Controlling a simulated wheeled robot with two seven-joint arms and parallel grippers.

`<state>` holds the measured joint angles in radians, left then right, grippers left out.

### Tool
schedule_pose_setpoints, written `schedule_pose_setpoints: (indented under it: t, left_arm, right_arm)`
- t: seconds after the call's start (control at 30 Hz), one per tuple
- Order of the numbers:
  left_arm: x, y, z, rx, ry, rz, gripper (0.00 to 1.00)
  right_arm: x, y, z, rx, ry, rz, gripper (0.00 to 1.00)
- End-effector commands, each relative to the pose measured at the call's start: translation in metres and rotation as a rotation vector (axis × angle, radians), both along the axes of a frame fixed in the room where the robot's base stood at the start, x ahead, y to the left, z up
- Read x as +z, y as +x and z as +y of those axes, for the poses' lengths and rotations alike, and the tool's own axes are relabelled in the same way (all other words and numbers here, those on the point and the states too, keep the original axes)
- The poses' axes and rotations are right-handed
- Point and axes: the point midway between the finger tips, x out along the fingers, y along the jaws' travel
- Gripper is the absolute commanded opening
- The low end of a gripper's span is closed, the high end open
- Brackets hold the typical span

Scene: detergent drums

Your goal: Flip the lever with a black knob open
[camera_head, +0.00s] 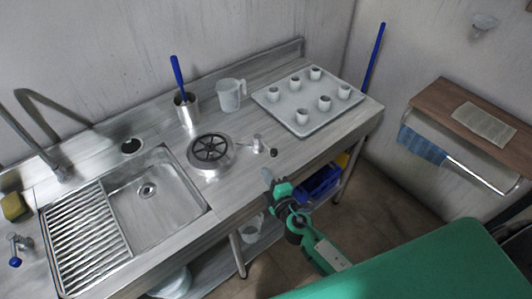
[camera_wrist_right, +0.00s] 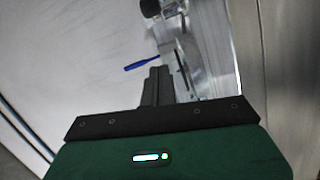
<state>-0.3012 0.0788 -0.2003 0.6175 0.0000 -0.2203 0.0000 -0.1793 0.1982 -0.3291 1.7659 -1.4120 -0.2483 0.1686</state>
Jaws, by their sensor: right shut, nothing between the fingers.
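The lever's black knob (camera_head: 273,152) is at the end of a short lever that comes off a small metal fitting (camera_head: 257,144) on the steel counter. The lever points toward the counter's front right. Beside it sits a round metal drum (camera_head: 210,152) with a black spoked wheel on top. My right gripper (camera_head: 268,176) is in front of the knob, near the counter's front edge, and appears apart from it. In the right wrist view its fingers (camera_wrist_right: 158,84) are together and empty; a dark and metal part shows blurred beyond them at the top. My left gripper is not in view.
A tray (camera_head: 298,126) with several small cups stands behind the lever to the right. A sink (camera_head: 155,200) is at the left. Blue crate (camera_head: 320,183) below.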

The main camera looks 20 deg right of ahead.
Motion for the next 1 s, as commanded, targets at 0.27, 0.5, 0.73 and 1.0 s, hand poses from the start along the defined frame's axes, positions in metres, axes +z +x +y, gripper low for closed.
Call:
schedule_pose_setpoints:
  t: [0.27, 0.5, 0.73, 1.0]
  left_arm:
    - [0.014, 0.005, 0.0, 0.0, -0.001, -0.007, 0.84]
    - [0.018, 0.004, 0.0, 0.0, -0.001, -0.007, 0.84]
    - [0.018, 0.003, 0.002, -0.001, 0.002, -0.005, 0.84]
    - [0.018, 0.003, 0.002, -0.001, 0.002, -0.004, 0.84]
  right_arm:
    - [0.001, 0.05, 0.006, 0.0, 0.0, -0.001, 0.0]
    - [-0.005, 0.084, -0.001, -0.001, -0.006, 0.001, 0.0]
    - [-0.011, 0.091, -0.023, -0.001, -0.003, 0.001, 0.0]
    - [-0.011, 0.093, -0.028, 0.0, 0.001, 0.0, 0.0]
